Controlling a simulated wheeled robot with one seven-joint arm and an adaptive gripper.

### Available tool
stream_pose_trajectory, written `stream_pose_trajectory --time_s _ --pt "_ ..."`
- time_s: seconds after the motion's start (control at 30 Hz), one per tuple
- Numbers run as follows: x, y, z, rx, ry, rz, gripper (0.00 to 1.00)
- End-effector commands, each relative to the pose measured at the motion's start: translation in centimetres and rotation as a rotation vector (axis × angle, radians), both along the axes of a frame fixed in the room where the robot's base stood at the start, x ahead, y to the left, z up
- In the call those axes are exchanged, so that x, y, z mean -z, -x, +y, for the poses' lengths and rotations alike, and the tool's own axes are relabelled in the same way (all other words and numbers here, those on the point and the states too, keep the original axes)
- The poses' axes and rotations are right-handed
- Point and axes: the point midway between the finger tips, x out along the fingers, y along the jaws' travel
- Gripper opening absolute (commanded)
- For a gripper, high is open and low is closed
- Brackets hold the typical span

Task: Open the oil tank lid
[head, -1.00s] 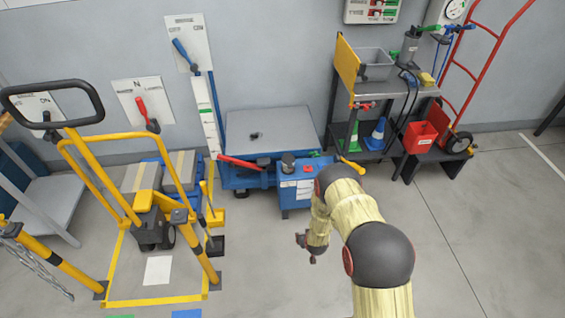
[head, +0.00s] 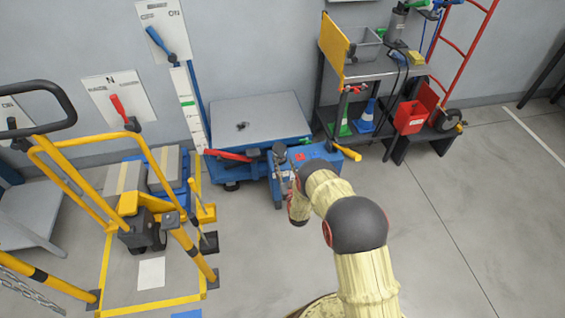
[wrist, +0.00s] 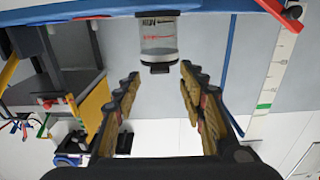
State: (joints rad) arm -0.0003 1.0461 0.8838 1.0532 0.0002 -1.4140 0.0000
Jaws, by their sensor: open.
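The oil tank (wrist: 158,38) is a clear cylinder with level marks and a red line. It shows upside down at the top middle of the wrist view. Its black lid (wrist: 159,69) faces my gripper (wrist: 160,73). The two fingers are apart, one on each side of the lid, with gaps visible on both sides. In the head view, a dark round top (head: 279,149), seemingly the lid, shows at the blue power unit (head: 318,153). My gripper (head: 282,168) is in front of it there, and my wrist hides part of the unit.
A blue lift table (head: 260,113) stands behind the unit, with a red lever (head: 230,155) at its front. A yellow handle (head: 347,153) sticks out right of the unit. A tool cart (head: 385,68) stands at the right. Yellow rails (head: 150,170) stand left.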

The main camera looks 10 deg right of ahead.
Motion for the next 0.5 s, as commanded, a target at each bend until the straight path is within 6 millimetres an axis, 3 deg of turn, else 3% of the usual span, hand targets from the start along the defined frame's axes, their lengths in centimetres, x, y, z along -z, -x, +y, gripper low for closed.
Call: stream_pose_trajectory --time_s 0.2,0.5 --pt "0.2 -2.6 0.0 0.0 0.0 0.0 0.41" --pt "0.0 -3.3 0.0 0.0 0.0 0.002 0.41"
